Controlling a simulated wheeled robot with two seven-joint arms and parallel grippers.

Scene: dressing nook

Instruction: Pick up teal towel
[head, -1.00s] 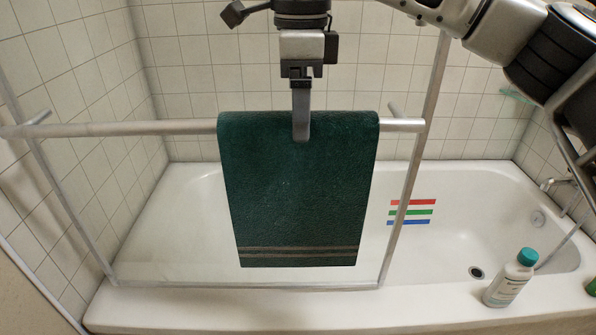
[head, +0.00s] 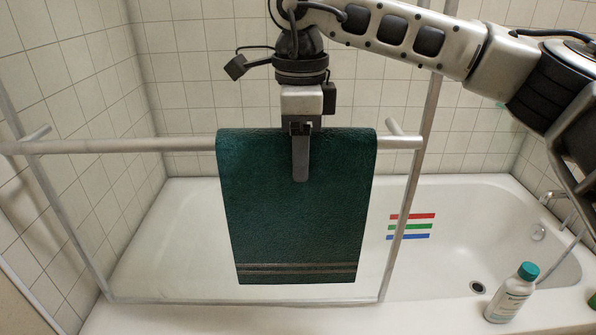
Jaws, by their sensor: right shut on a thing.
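The teal towel (head: 295,230) hangs over the horizontal metal rail (head: 120,146) in the middle of the head view. It has grey stripes near its lower hem. My right gripper (head: 300,172) comes down from above at the towel's top edge. One finger lies over the front of the towel; the other finger is hidden behind the cloth. The gripper is shut on the towel's upper part. My left gripper is not in view.
A white bathtub (head: 180,235) stands behind and below the rail. Red, green and blue strips (head: 410,227) mark its inner wall. A white bottle with a teal cap (head: 510,296) stands on the tub's front rim at right. Tiled walls close the back and left.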

